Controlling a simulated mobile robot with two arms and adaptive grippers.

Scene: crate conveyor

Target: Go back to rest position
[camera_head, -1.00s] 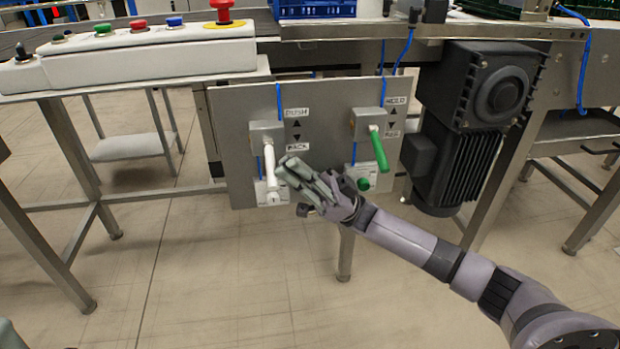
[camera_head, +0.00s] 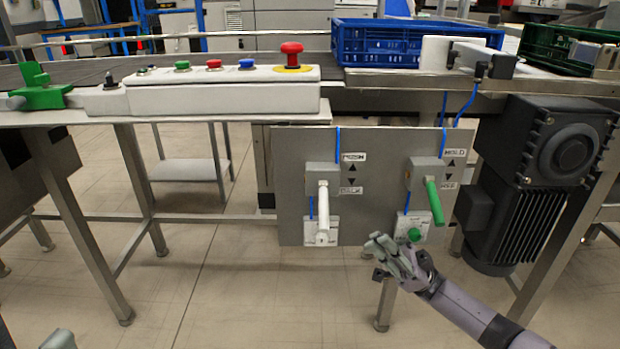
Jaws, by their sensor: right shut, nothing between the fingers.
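My right gripper (camera_head: 384,249) is shut and empty, with its arm coming in from the lower right. It is in front of the lower edge of the grey control panel (camera_head: 376,160), below and right of the white lever (camera_head: 323,212) and below and left of the green lever (camera_head: 434,201). It appears apart from both levers. Both levers point downward. My left gripper cannot be made out; only a small grey piece shows at the bottom left edge, perhaps part of my left arm.
A black motor (camera_head: 530,185) hangs right of the panel. A button console (camera_head: 222,95) sits above left. A blue crate (camera_head: 385,42) and a green crate (camera_head: 563,40) stand on the conveyor. Metal legs (camera_head: 93,215) stand at left. Open floor lies below.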

